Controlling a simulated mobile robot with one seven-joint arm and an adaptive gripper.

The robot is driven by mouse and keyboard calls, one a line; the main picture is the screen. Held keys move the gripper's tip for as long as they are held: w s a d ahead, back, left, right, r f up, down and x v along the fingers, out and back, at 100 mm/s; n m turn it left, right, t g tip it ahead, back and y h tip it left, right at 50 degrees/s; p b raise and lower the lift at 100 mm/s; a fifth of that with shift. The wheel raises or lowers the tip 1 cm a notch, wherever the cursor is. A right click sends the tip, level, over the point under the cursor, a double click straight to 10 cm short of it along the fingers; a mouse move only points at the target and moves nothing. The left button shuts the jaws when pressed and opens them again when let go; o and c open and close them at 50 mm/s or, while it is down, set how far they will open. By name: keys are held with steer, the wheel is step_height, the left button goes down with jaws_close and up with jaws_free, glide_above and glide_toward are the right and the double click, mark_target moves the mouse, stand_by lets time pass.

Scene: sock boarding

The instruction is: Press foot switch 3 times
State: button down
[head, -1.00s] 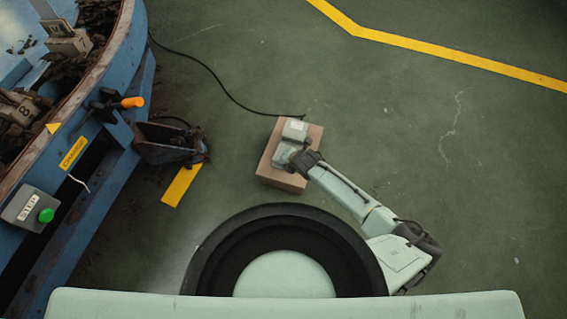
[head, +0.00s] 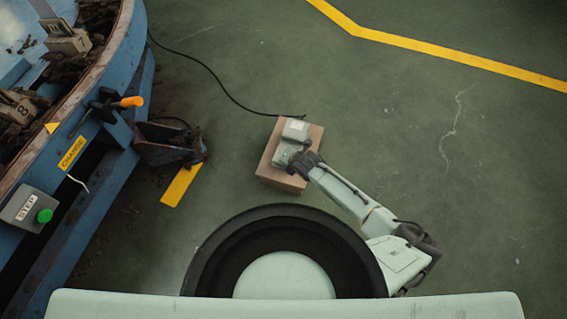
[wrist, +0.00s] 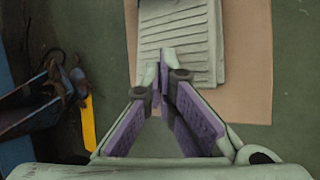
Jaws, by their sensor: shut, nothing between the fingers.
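The foot switch (head: 295,130) is a pale grey-green unit on a brown block (head: 311,150) on the floor. Its ribbed pedal (wrist: 180,32) fills the upper middle of the wrist view. My gripper (wrist: 164,56) is shut and empty, with purple finger pads. Its fingertips overlap the pedal's near part in the wrist view; I cannot tell whether they touch it. In the head view my gripper (head: 291,156) is over the near end of the switch and hides part of it.
A black cable (head: 220,80) runs from the block towards the blue machine (head: 95,165) at left. A dark metal bracket (head: 168,144) juts from the machine beside a yellow floor strip (head: 182,185). The green floor on the right is clear.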

steer(key=shift+s+f+b, duration=0.2)
steer(key=shift+f+b, duration=0.4)
steer(key=shift+f, duration=0.35)
stand_by(0.6)
steer(key=shift+r, duration=0.1)
stand_by(0.5)
steer(key=shift+w+r+p, duration=0.2)
steer(key=shift+r+p, duration=0.5)
steer(key=shift+r, duration=0.1)
steer(key=shift+w+r+p, duration=0.15)
steer(key=shift+r+p, duration=0.5)
steer(key=shift+r, duration=0.25)
steer(key=shift+w+d+r+p, duration=0.1)
steer(key=shift+w+r+p, duration=0.15)
steer(key=shift+r+p, duration=0.85)
steer(key=shift+w+d+r+p, duration=0.1)
steer(key=shift+w+r+p, duration=0.1)
steer(key=shift+r+p, duration=0.85)
steer(key=shift+r, duration=0.25)
